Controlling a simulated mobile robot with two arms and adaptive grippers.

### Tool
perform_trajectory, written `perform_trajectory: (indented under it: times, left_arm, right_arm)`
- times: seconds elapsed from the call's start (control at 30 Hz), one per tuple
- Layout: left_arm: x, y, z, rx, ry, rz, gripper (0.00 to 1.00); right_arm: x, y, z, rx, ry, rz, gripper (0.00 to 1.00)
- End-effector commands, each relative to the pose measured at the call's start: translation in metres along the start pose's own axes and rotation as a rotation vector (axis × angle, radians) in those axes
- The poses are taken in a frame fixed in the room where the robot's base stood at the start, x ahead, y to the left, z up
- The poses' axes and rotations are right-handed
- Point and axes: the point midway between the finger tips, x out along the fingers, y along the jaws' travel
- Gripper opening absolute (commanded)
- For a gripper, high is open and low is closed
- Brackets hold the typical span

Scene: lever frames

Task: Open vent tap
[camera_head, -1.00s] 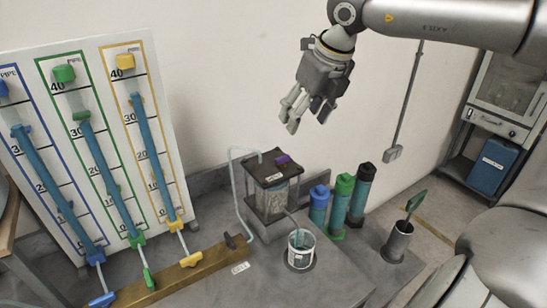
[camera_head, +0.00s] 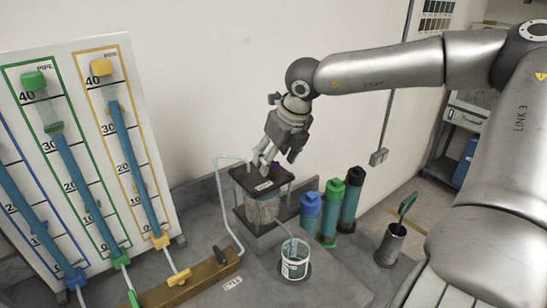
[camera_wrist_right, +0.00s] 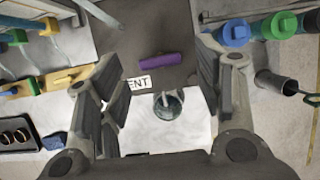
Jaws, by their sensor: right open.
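The vent tap shows as a purple handle (camera_wrist_right: 151,60) on the dark lid (camera_wrist_right: 172,78) of a small tank, beside a label whose visible letters read "ENT". In the head view the lid (camera_head: 243,178) tops a clear tank (camera_head: 262,209), and only a bit of purple shows behind my fingers. My right gripper (camera_head: 274,162) is pointed down just above the lid. Its fingers are open, and in the wrist view the handle lies between and beyond them. I cannot tell whether a finger touches it. My left gripper is not in view.
A board with coloured pipes (camera_head: 88,150) stands at the left. A brass manifold (camera_head: 190,284) with a dark lever lies in front. Blue, green and black-capped bottles (camera_head: 329,212) stand close right of the tank. A beaker (camera_head: 295,259) and a metal cup (camera_head: 391,244) stand in front and right.

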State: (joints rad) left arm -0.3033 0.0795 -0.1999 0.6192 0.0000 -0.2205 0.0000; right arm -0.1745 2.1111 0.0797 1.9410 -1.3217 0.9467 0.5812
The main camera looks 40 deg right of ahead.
Motion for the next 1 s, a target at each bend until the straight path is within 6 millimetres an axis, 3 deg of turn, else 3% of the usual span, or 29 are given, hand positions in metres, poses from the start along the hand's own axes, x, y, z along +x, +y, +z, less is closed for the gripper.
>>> perform_trajectory:
  times: [0.2,0.57,0.9,1.0]
  left_arm:
    - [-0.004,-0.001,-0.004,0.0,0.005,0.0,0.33]
    - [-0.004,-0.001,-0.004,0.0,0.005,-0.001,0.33]
    - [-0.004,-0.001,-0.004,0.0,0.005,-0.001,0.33]
    - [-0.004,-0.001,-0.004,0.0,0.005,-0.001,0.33]
  right_arm:
    - [0.016,0.0,0.001,0.0,-0.001,0.0,0.61]
    - [0.019,0.0,0.0,0.001,-0.002,0.001,0.61]
    - [0.019,0.0,0.0,0.0,-0.002,0.0,0.17]
    - [0.019,0.0,0.0,-0.001,-0.002,0.001,0.15]
